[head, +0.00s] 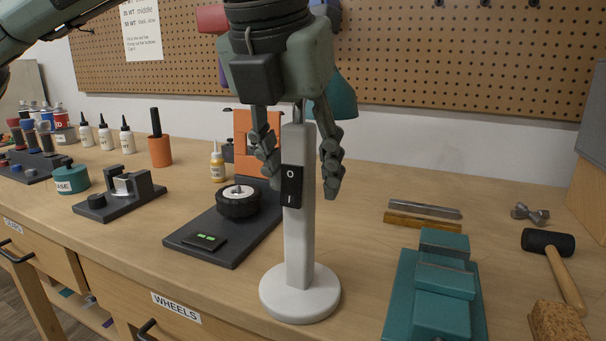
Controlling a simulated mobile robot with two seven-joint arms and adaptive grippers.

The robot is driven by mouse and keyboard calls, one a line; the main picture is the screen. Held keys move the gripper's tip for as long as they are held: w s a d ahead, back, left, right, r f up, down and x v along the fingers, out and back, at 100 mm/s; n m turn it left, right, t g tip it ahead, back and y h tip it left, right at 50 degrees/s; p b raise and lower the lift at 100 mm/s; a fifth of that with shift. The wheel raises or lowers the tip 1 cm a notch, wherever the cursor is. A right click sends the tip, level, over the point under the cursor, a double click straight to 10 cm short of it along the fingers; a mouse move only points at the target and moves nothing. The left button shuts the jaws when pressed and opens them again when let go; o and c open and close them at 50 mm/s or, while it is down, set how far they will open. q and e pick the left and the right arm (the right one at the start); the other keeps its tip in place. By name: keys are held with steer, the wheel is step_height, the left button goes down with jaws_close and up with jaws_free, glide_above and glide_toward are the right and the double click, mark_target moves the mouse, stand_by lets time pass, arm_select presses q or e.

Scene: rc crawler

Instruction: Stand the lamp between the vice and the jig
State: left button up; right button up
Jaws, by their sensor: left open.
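The lamp has a round white base (300,293), a white post (299,240) with a black switch, and a teal shade (341,97) partly hidden behind my gripper. It stands upright on the bench near its front edge. My left gripper (298,165) points down, open, with one finger on each side of the upper post; contact is unclear. The teal vice (443,295) is right of the lamp. Left of it is a dark plate with a black wheel and orange upright, probably the jig (205,240). My right gripper is not in view.
A dark clamp fixture (121,193), an orange cup (160,151), a yellow-labelled bottle (217,163) and several white bottles stand to the left. Metal and wooden bars (423,215) lie behind the vice. A mallet (556,262) lies at right. Bare bench shows between lamp and vice.

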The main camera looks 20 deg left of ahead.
arm_select(q)
steer(key=v, duration=1.1)
steer(key=shift+s, duration=0.1)
